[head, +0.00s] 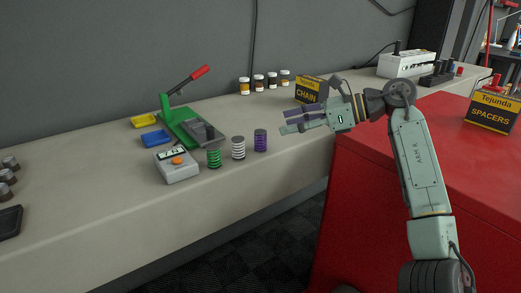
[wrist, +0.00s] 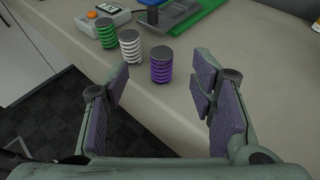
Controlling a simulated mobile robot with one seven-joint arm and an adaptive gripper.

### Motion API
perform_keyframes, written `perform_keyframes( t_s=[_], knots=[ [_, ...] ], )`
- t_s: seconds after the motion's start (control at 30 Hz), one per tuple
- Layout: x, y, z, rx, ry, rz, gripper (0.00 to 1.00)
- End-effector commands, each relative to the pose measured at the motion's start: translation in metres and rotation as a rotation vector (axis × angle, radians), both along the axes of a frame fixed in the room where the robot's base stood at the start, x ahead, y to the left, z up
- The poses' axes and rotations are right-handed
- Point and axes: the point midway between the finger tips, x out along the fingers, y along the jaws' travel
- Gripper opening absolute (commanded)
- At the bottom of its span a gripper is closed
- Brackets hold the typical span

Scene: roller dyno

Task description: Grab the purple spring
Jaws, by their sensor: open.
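The purple spring (head: 261,140) stands upright near the front edge of the bench, the rightmost of a row of springs. In the wrist view the purple spring (wrist: 161,65) stands ahead of my open jaws, between them and slightly left of their middle. My gripper (head: 287,122) is open and empty, to the right of and above the purple spring in the head view. In the wrist view my gripper (wrist: 155,88) shows both finger pads spread apart, with nothing between them touching. A white spring (head: 238,148) and a green spring (head: 214,157) stand to its left.
A grey device with an orange button (head: 178,165) sits left of the springs. A green press with a red handle (head: 185,122) stands behind. A CHAIN box (head: 311,90) stands behind my gripper. The bench front edge (head: 250,183) drops to dark floor; a red cabinet (head: 345,190) is right.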

Motion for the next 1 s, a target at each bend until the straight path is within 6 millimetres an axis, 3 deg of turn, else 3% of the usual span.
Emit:
perform_keyframes(
  t_s=[0.03,0.13,0.4,0.63,1.0],
  knots=[
    [0.0,-0.011,-0.005,-0.022,0.004,-0.015,0.51],
    [0.001,-0.013,-0.012,-0.041,0.009,-0.024,0.51],
    [0.011,0.022,-0.026,-0.038,0.009,-0.024,0.51],
    [0.013,0.036,-0.03,-0.038,0.009,-0.024,0.51],
    [0.021,0.077,-0.047,-0.037,0.009,-0.024,0.51]
  ],
)
